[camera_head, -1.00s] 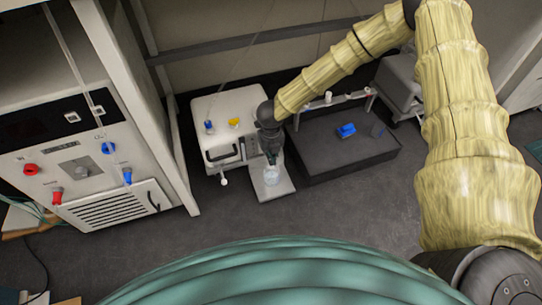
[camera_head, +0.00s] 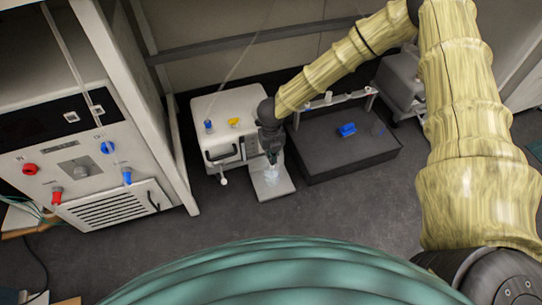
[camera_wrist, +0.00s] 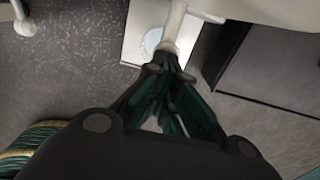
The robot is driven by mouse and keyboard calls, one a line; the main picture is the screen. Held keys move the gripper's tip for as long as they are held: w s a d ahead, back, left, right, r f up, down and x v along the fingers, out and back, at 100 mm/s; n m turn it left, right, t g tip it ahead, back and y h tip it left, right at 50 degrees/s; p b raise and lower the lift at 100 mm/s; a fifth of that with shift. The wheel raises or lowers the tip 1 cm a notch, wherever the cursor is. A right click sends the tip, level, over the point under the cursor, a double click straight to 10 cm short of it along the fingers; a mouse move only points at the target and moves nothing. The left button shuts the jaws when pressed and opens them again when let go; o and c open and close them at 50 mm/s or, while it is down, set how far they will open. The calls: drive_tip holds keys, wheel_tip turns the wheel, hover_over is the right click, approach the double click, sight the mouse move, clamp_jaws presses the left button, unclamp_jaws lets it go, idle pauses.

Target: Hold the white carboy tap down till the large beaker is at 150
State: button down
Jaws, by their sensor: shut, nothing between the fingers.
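The white carboy (camera_head: 222,118) is a boxy container with a black handle. A white tap (camera_wrist: 175,22) juts from it in the wrist view. My gripper (camera_wrist: 167,56) is shut and empty, with its fingertips at the outer end of this tap; they look to touch it, but I cannot be sure. It also shows in the head view (camera_head: 273,159), just above the beaker. The clear beaker (camera_head: 271,173) stands on a pale plate (camera_head: 283,188) below the tap and is partly hidden; its rim shows in the wrist view (camera_wrist: 151,42). I cannot read its level.
A second white tap (camera_head: 224,181) sticks out at the carboy's left front. A dark box (camera_head: 345,160) with a blue item (camera_head: 346,130) stands close on the right. A white cabinet with knobs (camera_head: 80,170) is at the left. The grey floor in front is clear.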

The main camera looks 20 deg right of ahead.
wheel_tip(320, 180, up, 11)
drive_tip(key=shift+r, duration=0.15)
drive_tip(key=shift+a, duration=0.15)
idle(1.3)
